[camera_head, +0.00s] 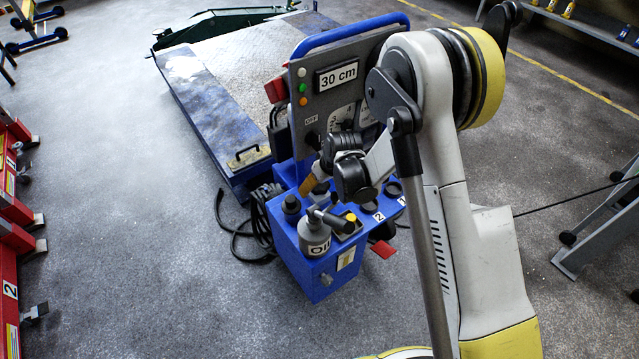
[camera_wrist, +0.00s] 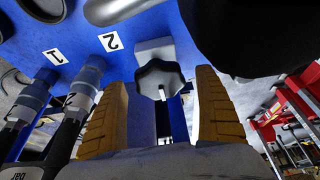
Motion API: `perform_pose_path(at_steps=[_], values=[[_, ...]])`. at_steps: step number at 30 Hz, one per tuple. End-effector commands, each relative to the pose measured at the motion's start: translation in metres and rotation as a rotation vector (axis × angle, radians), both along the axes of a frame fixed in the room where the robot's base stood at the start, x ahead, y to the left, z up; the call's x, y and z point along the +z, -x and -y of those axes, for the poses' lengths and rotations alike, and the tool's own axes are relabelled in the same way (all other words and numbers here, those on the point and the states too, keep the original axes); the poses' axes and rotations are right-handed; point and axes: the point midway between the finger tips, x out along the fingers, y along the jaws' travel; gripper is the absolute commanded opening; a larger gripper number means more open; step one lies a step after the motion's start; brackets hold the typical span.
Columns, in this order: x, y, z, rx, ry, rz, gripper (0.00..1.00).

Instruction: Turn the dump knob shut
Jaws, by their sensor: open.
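In the wrist view, a dark star-shaped knob (camera_wrist: 160,78), which I take to be the dump knob, sits on a light grey block on the blue power unit. My gripper (camera_wrist: 161,88) is open, with one ribbed yellow finger on each side of the knob and gaps visible between. I cannot tell the knob's turn position. In the head view, my gripper (camera_head: 309,187) points down at the top of the blue unit (camera_head: 297,262). The knob cannot be made out there, close to my fingers.
A grey oil bottle (camera_head: 314,236) and a black lever stand close to my gripper. The control panel (camera_head: 339,79) with a "30 cm" display rises behind. Hoses (camera_wrist: 78,90) run beside the left finger in the wrist view. Red equipment (camera_head: 15,220) lines the left; the floor between is mostly clear.

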Motion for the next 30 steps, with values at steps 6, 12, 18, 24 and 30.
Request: perform_pose_path(at_steps=[6,12,18,24,30], values=[[0.012,0.003,0.002,0.000,0.000,0.000,0.82],[0.049,0.017,0.011,0.000,0.000,0.000,0.82],[0.086,0.030,0.020,0.000,0.000,0.000,0.82],[0.107,0.037,0.024,0.000,0.000,0.000,0.82],[0.111,0.039,0.025,0.000,0.000,0.000,0.82]])
